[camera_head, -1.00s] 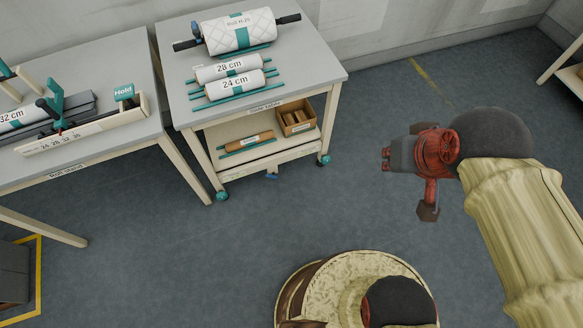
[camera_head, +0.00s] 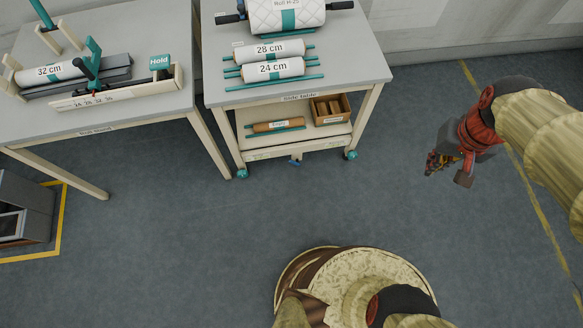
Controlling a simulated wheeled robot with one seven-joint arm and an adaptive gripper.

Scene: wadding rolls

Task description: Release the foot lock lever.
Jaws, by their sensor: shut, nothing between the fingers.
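The side table (camera_head: 382,72) is a wheeled trolley at the upper middle, with teal casters (camera_head: 242,174) at its front legs. A small blue lever (camera_head: 295,162) shows under the middle of its lower front edge, close to the floor. I take it for the foot lock lever; its exact position is too small to tell. My gripper (camera_head: 432,164) is at the right, above the floor, shut and empty. It is well apart from the lever and to its right.
Wadding rolls, 28 cm (camera_head: 268,50) and 24 cm (camera_head: 275,69), lie on the side table. Its lower shelf holds a brown roll (camera_head: 278,126) and a small box (camera_head: 330,108). The roll stand table (camera_head: 150,122) is at the left. The floor in front is clear.

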